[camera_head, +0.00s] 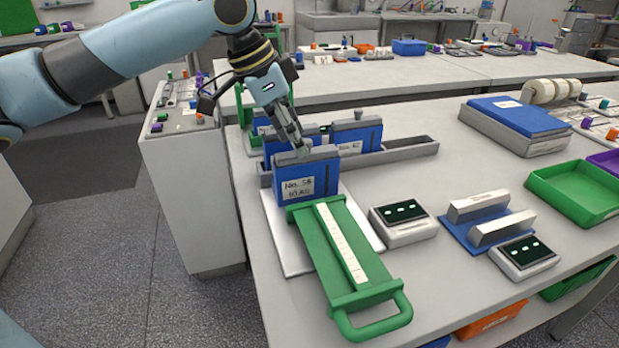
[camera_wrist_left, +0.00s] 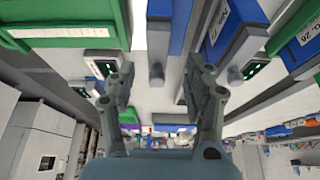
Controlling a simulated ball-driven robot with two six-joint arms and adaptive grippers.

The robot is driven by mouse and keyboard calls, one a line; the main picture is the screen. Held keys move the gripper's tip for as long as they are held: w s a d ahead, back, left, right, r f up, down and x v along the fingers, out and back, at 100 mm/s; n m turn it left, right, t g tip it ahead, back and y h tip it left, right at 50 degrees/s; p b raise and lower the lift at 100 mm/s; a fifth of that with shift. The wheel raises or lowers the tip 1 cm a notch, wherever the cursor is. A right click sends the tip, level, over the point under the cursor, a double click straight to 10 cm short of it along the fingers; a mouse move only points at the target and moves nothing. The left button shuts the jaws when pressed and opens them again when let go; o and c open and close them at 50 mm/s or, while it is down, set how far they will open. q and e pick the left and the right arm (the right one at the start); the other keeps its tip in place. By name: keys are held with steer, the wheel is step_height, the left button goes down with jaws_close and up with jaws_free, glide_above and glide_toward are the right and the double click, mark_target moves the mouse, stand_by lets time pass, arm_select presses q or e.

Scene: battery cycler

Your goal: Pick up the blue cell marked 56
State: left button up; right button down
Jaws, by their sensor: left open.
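The blue cell marked No. 56 (camera_head: 306,186) stands upright with a grey top and a white label, at the far end of a green handled tray (camera_head: 318,250). My left gripper (camera_head: 298,146) points down just above and behind this cell in the head view. In the left wrist view the gripper (camera_wrist_left: 158,82) has its two fingers spread, with a grey post visible between them. A blue block with a grey top (camera_wrist_left: 182,25) shows beyond the fingers; its label is not readable there, and I cannot tell whether the fingers touch it. My right gripper is out of view.
Other blue cells, one at the right (camera_head: 358,137), stand close behind in a grey rack (camera_head: 410,152). Small display boxes (camera_head: 403,221), a blue-based holder (camera_head: 485,228) and an empty green tray (camera_head: 575,190) lie to the right. Bare worktop is between them.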

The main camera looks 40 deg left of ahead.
mark_target(307, 166)
arm_select(q)
steer(key=shift+w+d+f, duration=0.15)
steer(key=shift+w+f, duration=0.1)
steer(key=shift+f, duration=0.3)
steer(key=shift+w+f, duration=0.15)
steer(key=shift+f, duration=0.1)
steer(key=x, duration=0.4)
steer(key=shift+d+f, duration=0.2)
steer(key=shift+f, duration=0.45)
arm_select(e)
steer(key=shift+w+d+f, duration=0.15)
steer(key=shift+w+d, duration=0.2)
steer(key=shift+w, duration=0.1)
arm_select(q)
steer(key=shift+c, duration=0.3)
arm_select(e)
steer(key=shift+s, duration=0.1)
